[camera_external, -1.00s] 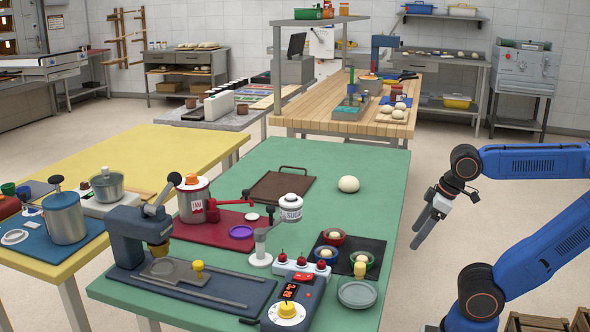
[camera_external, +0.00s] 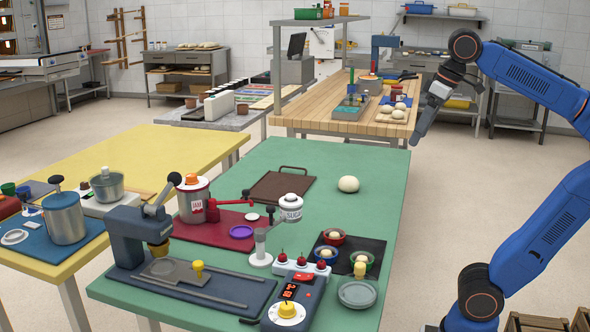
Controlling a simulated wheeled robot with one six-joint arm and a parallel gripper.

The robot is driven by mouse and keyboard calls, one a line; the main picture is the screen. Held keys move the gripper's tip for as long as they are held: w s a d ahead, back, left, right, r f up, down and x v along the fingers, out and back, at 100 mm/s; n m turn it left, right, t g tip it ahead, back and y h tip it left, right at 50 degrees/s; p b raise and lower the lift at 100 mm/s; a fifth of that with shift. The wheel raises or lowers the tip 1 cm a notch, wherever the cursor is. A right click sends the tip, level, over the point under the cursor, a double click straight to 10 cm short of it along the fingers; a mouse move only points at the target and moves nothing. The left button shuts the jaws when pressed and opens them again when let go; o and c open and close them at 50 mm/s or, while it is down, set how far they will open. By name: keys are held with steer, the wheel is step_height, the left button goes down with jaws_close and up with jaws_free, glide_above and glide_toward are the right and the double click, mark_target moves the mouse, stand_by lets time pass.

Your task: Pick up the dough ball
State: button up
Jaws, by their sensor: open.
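The dough ball (camera_external: 348,184) is pale and round. It lies alone on the green table (camera_external: 330,215), toward its far right side, to the right of a brown tray. My gripper (camera_external: 415,141) is open and empty. It hangs in the air up and to the right of the dough ball in the picture, apart from it, with its fingers pointing down and left. Smaller pale balls sit in the small bowls near the front right of the green table.
The brown tray (camera_external: 283,188) with a handle lies left of the ball. A dark mat (camera_external: 373,247) with bowls lies in front. Green surface around the ball is clear.

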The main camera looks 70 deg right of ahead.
steer(key=w+d+r+m+g, duration=0.15)
steer(key=w+d+m, duration=0.25)
steer(key=w+m, duration=0.45)
steer(key=m+g+h, duration=0.2)
steer(key=m+g, duration=0.1)
steer(key=m, duration=0.5)
glide_above(349, 178)
steer(key=a, duration=0.2)
step_height(349, 178, down, 7)
steer(key=f, duration=0.6)
steer(key=d+f, duration=0.1)
steer(key=f, duration=0.4)
steer(key=d+f, duration=0.1)
steer(key=f, duration=0.5)
steer(key=shift+d+f, duration=0.15)
steer(key=shift+f, duration=0.15)
steer(key=c, duration=1.1)
